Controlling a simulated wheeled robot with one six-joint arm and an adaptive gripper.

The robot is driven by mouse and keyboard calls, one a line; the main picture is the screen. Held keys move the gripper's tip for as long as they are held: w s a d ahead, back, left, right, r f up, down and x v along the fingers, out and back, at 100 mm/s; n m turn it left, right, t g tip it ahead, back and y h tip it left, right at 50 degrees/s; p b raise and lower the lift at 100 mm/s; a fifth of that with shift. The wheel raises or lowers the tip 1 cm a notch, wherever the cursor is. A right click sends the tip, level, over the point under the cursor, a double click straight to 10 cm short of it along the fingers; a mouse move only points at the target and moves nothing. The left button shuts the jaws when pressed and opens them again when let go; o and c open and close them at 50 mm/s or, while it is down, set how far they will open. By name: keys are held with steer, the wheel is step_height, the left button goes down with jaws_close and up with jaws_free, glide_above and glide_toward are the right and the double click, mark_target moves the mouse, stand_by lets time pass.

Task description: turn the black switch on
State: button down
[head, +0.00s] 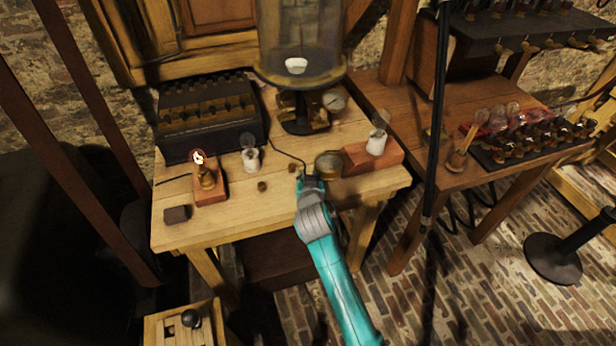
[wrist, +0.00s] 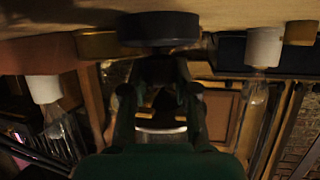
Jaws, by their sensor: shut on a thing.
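The black switch (wrist: 158,30) shows in the wrist view as a dark round base on the wooden table, upside down in that picture. Its upper part runs into the dark gap between my gripper's fingers. My gripper (head: 311,183) is at the table's front edge in the head view and covers most of the switch there. In the wrist view my gripper (wrist: 158,85) is shut on the dark upper part of the switch. Shadow hides the exact contact and which way the switch points.
A brass round piece (head: 328,163) is close by my gripper. A white jar with a bulb (head: 377,141) stands on a reddish block at right, another (head: 250,158) at left. A lit lamp (head: 203,170) and a dark small block (head: 177,214) are further left on the table (head: 225,225).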

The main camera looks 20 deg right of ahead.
steer(key=c, duration=0.9)
jaws_free()
steer(key=shift+o, duration=0.2)
steer(key=v, duration=1.2)
steer(key=shift+f, duration=0.1)
